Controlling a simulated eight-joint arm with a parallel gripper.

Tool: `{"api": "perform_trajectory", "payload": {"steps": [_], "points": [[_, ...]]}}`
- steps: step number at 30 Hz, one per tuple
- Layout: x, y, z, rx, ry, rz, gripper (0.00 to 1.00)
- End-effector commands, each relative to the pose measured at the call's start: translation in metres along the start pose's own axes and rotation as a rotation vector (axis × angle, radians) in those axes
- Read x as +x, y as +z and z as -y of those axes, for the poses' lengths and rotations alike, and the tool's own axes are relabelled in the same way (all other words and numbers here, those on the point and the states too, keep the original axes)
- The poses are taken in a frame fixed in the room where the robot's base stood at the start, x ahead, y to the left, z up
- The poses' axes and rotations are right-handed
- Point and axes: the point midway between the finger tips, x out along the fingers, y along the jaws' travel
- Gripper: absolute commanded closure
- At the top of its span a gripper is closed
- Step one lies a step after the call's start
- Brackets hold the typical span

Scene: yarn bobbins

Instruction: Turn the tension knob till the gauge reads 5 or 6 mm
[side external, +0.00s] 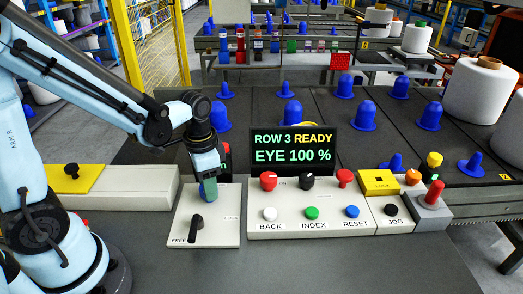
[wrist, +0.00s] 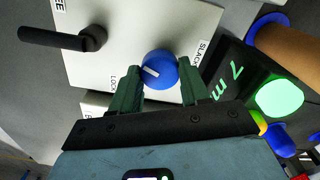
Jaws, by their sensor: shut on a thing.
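The tension knob (wrist: 158,70) is blue with a white pointer line and sits on a pale panel (wrist: 130,20) beside the word SLACK. My gripper (wrist: 159,68) is shut on it, one green finger on each side. In the side view my gripper (side external: 208,188) points down onto the panel, and the blue knob (side external: 204,195) is partly hidden by the fingers. The gauge (wrist: 222,82) is a dark display with green characters starting "7 m"; the rest is cut off by my gripper. In the side view the gauge is largely hidden behind my gripper.
A black lever (side external: 196,228) stands on the same panel, its handle end near FREE. To the right are a button panel (side external: 300,228) and a screen (side external: 293,150) reading "ROW 3 READY, EYE 100 %". A yellow-topped block (side external: 75,178) lies left. Blue cones stand behind.

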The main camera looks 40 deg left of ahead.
Motion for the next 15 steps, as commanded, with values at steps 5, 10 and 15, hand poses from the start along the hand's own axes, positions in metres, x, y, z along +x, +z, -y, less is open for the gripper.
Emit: {"api": "perform_trajectory", "payload": {"steps": [5,10,15], "points": [[-0.0004,-0.0001,0.0000,0.159,0.001,0.001,0.85],[-0.0004,-0.0001,0.0000,0.290,0.001,0.001,0.85],[-0.0004,-0.0002,-0.0001,0.391,0.001,0.001,0.85]]}}
